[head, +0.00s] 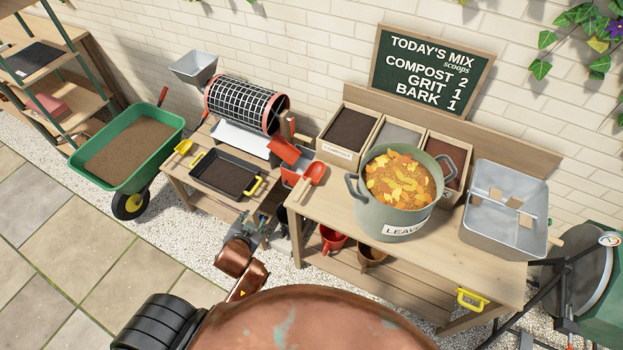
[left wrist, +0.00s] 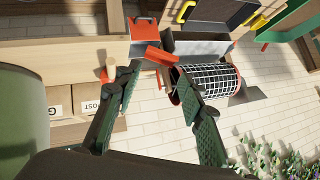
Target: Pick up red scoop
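The red scoop (head: 315,173) lies at the left end of the wooden potting bench in the head view, its short wooden handle pointing toward the lower left. My left gripper (head: 278,216) is low and to the left of it, apart from it, and partly lost among dark parts below the bench edge. In the left wrist view my left gripper (left wrist: 158,90) has its two fingers spread with nothing held between them. Red parts show beyond the fingers there, and I cannot tell the scoop among them for sure. My right gripper is not in view.
A green pot of leaves (head: 400,190) stands right of the scoop, before wooden bins (head: 347,132). A drum sieve (head: 247,105) and black tray (head: 226,175) stand left. A metal tub (head: 506,205) is at the bench's right.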

